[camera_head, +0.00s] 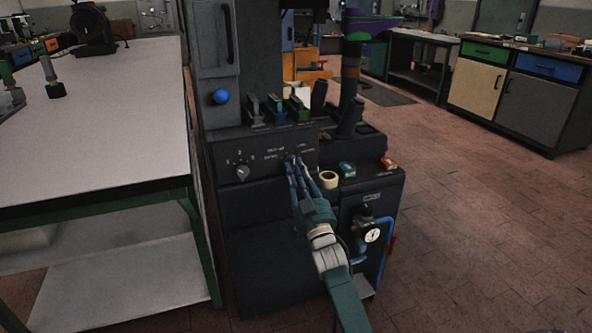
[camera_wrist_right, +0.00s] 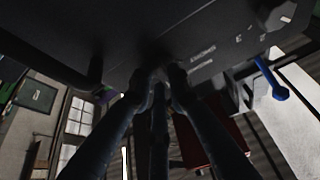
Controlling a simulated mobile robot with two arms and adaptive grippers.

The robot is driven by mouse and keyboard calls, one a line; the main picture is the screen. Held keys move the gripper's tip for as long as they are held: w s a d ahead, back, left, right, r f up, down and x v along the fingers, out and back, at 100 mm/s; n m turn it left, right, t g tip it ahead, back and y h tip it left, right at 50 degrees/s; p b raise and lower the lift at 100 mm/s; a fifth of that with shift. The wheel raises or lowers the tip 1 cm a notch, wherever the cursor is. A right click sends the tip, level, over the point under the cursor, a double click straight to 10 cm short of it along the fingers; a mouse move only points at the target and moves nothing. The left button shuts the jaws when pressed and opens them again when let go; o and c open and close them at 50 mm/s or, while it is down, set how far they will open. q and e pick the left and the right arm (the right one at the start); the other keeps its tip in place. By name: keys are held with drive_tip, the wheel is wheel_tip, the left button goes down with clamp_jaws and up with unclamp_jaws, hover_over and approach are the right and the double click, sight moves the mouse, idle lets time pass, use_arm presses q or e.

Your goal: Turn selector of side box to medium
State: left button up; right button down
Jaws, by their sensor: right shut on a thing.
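My right gripper (camera_head: 297,166) reaches the front panel of the dark machine (camera_head: 262,200). Its blue fingers are shut on a small selector knob set among printed labels, and they mostly hide it. In the right wrist view the fingers (camera_wrist_right: 160,76) close together against the dark panel, with white lettering beside them. The knob's pointer direction is hidden. A second, pale-marked knob (camera_head: 243,172) with numbers around it sits to the left on the same panel. It also shows at the upper right of the wrist view (camera_wrist_right: 283,16). My left gripper is not in view.
A tape roll (camera_head: 328,180), a green item (camera_head: 347,169) and a red item (camera_head: 389,163) lie on the ledge right of my gripper. A pressure gauge (camera_head: 372,235) with blue pipes is below. A pale workbench (camera_head: 100,130) stands left. The floor at right is clear.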

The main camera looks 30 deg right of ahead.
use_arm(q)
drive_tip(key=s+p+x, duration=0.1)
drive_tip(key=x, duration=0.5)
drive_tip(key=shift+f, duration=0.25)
use_arm(e)
drive_tip(key=shift+d+n+t+y, duration=0.15)
drive_tip(key=shift+n+y, duration=0.9)
drive_tip(key=shift+n, duration=0.8)
drive_tip(key=shift+n+t+y, duration=0.15)
drive_tip(key=shift+n+y, duration=0.9)
drive_tip(key=shift+n, duration=0.8)
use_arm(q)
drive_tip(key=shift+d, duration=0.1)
use_arm(e)
drive_tip(key=c, duration=1.9)
unclamp_jaws()
drive_tip(key=shift+s, duration=0.1)
drive_tip(key=v, duration=1.2)
drive_tip(key=shift+r, duration=0.1)
